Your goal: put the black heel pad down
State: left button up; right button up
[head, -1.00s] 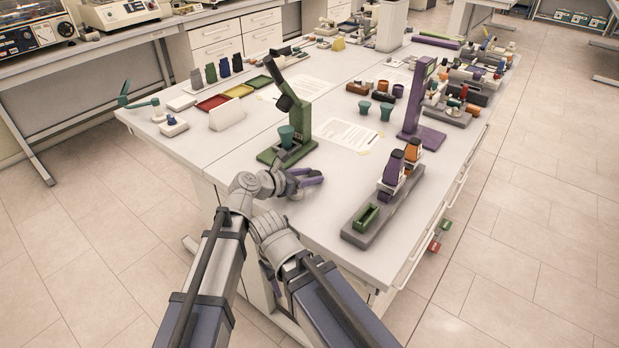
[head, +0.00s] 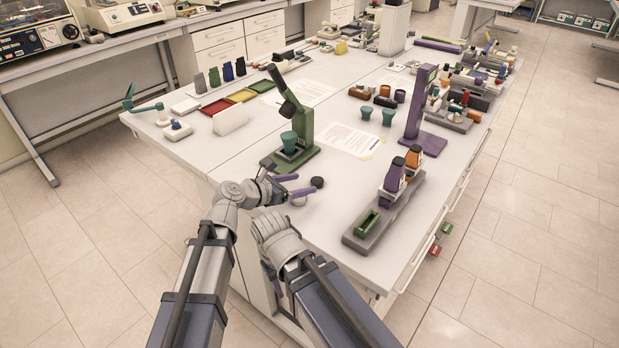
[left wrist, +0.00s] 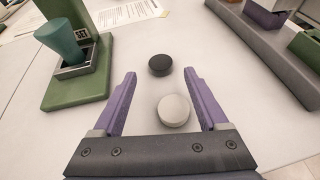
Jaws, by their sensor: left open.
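The black heel pad (head: 317,182) is a small dark disc lying flat on the table, right of the green press (head: 300,145). It also shows in the left wrist view (left wrist: 160,65), just beyond the fingertips. My left gripper (left wrist: 160,74) is open, its two purple fingers spread and empty, apart from the pad. The gripper shows in the head view too (head: 306,184), low at the table's near end. A pale grey disc (left wrist: 173,110) lies on the table between the fingers.
The green press stands left of the pads with a teal cup (left wrist: 62,42) on its base. A grey rack (head: 384,212) with purple and orange bottles and a green tray stands to the right. A purple stand (head: 420,120) is behind it. Bare table lies between.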

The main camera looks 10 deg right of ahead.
pick_arm(q)
jog(key=p+v, duration=0.2)
jog(key=v, duration=0.5)
dwell(0.4)
